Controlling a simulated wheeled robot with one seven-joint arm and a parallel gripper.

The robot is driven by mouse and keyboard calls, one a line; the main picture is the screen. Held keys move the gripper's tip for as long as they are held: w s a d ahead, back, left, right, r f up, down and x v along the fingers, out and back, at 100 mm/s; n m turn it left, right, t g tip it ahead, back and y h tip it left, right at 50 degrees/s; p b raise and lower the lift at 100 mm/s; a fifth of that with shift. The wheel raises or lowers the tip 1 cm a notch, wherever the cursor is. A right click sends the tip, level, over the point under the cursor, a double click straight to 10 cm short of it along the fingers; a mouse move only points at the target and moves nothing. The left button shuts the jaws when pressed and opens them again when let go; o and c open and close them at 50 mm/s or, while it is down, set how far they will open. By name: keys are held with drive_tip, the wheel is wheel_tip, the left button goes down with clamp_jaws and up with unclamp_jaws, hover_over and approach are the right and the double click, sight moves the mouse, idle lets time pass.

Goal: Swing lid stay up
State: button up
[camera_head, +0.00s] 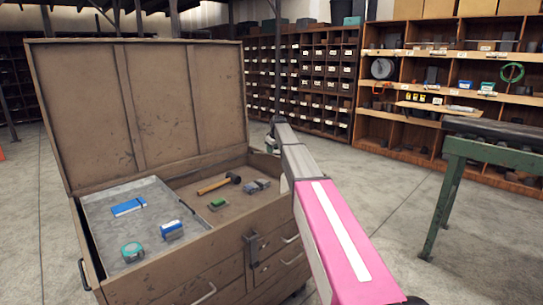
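A worn brown chest (185,278) stands at the left with its lid (150,105) raised, leaning a little back. I cannot make out a lid stay with certainty; the right end of the lid and chest is partly behind my arm. A short thin dark strip (187,208) lies along the right edge of the grey tray (100,215) inside the chest; I cannot tell what it is. My arm, with a pink link and grey links, reaches up from the bottom across the chest's right side. My gripper cannot be made out; it seems hidden behind the arm.
The tray holds a blue box, a blue block and a green tape roll (132,252). A mallet (218,184) and small parts lie beside it. A green-legged bench (450,185) stands right; shelves (440,100) line the back. The floor between is clear.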

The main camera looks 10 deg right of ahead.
drive_tip(key=x, duration=0.4)
drive_tip(key=shift+w+f, duration=0.15)
drive_tip(key=shift+f, duration=0.15)
clamp_jaws()
drive_tip(key=shift+a+r, duration=0.1)
drive_tip(key=shift+r, duration=0.05)
